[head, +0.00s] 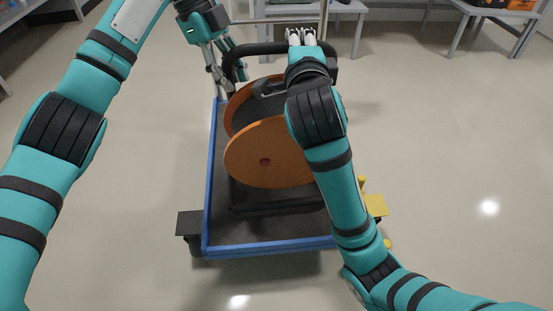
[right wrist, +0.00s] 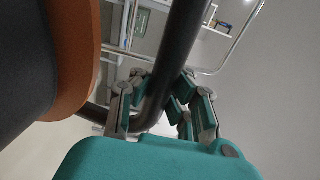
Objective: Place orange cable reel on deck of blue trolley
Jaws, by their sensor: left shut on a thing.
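The orange cable reel (head: 265,155) has two orange flanges, a dark drum and a black tube frame (head: 265,47). It stands over the dark deck of the blue trolley (head: 275,247), inside its blue rim. I cannot tell whether its frame touches the deck. My left gripper (head: 236,72) is shut on the black frame at its far left side. My right gripper (head: 300,37) is at the top of the frame. In the right wrist view its fingers (right wrist: 165,100) are apart, with the black tube passing between or just behind them. My right arm hides the reel's right part.
A black corner plate (head: 190,223) sticks out at the trolley's near left, a yellow part (head: 376,205) at its right. A metal rail (head: 275,20) rises behind. Workbenches (head: 350,8) stand at the back. The floor (head: 450,150) to the right is clear.

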